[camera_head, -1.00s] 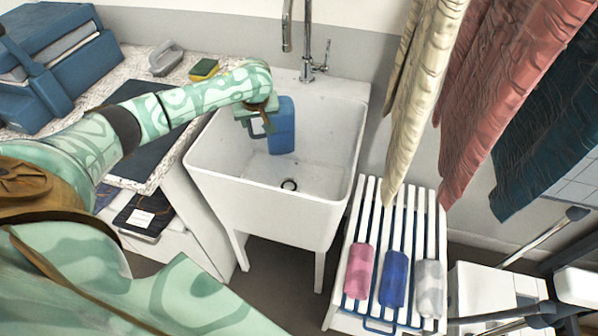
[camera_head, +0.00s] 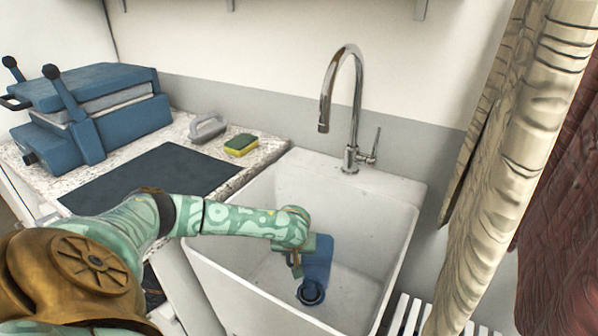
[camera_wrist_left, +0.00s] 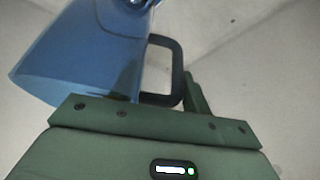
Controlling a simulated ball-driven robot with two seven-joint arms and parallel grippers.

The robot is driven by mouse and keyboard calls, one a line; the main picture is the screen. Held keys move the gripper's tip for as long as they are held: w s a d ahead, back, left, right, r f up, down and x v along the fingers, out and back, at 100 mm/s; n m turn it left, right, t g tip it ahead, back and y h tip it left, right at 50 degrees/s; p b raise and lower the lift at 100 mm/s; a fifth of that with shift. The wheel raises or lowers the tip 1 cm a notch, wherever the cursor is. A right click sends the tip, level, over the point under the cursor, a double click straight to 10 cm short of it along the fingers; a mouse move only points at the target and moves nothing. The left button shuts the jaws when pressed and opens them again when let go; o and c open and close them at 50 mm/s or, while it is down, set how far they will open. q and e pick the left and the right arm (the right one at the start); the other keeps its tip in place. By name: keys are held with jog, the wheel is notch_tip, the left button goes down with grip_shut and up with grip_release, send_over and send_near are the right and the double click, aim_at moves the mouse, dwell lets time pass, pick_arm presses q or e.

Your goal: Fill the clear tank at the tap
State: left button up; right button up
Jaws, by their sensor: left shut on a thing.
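My left gripper (camera_head: 298,266) is shut on the dark handle of the blue, see-through tank (camera_head: 318,258). The tank is inside the white sink (camera_head: 390,232), left of and nearer than the chrome tap (camera_head: 350,120). A dark round ring shows at the tank's near end; I cannot tell whether it is the tank's mouth or the drain. In the left wrist view the tank (camera_wrist_left: 85,50) fills the upper left, with its handle (camera_wrist_left: 178,72) at the gripper. No water shows under the spout. My right gripper is not in view.
A yellow-green sponge (camera_head: 241,144) and a grey handled item (camera_head: 207,128) lie on the speckled counter left of the sink. A blue press (camera_head: 90,110) stands further left. Cream cloth (camera_head: 515,150) hangs at the right.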

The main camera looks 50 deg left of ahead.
pick_arm(q)
notch_tip(320, 180, down, 3)
jog(key=shift+f+b, duration=0.1)
jog(key=shift+b, duration=0.45)
jog(key=shift+r, duration=0.25)
jog(key=shift+f, duration=0.1)
jog(key=o, duration=1.3)
